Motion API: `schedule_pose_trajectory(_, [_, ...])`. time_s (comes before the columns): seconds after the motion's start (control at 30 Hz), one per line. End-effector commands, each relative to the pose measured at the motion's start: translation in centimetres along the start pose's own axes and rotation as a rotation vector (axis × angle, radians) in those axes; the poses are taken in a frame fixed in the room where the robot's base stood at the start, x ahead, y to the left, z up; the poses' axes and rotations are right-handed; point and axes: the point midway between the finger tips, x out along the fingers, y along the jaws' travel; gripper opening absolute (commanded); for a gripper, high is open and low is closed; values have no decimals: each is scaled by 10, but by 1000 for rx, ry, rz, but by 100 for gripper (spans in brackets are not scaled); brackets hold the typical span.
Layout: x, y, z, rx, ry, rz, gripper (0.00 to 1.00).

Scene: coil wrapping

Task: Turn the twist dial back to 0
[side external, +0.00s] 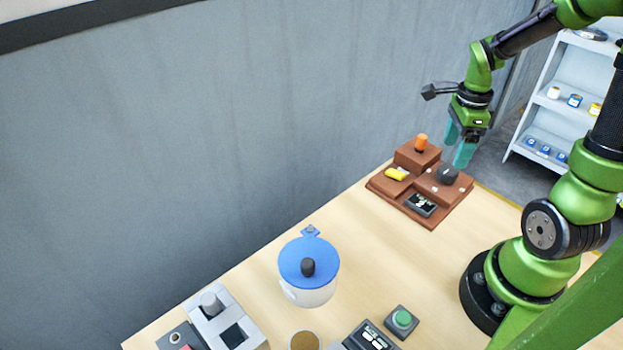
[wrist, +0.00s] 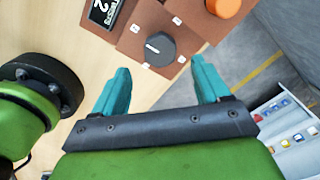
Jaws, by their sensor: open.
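The twist dial (side external: 447,175) is a dark round knob with a white pointer line, on a raised block of the brown control box (side external: 432,212). In the wrist view the dial (wrist: 154,48) lies just beyond my fingertips, its pointer slanting to the upper left. Small white marks sit around it. A black display (side external: 421,204) in front of the dial shows in the wrist view (wrist: 103,12) with a digit that looks like 2. My gripper (side external: 459,155) is open with teal fingers, above and close to the dial; it also shows in the wrist view (wrist: 160,80). Nothing is between the fingers.
An orange knob (side external: 421,142) and a yellow part (side external: 396,174) share the box. A blue-lidded pot (side external: 309,262), a green button (side external: 402,318) and a grey fixture (side external: 226,318) stand nearer the camera. A shelf (side external: 553,110) is behind. The table between box and pot is clear.

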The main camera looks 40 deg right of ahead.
Motion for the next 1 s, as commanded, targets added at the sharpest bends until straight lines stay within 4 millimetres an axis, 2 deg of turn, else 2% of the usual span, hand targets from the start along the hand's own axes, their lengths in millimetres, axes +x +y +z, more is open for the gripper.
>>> schedule_pose_trajectory(0.1, [24,1,0,1,1,7,75])
schedule_pose_trajectory(0.3, [49,0,0,0,1,3,75])
schedule_pose_trajectory(0.7, [56,0,0,-1,0,0,75])
schedule_pose_trajectory(0.77, [56,0,0,-1,0,0,67])
schedule_pose_trajectory(1.0, [56,0,0,-1,0,-1,30])
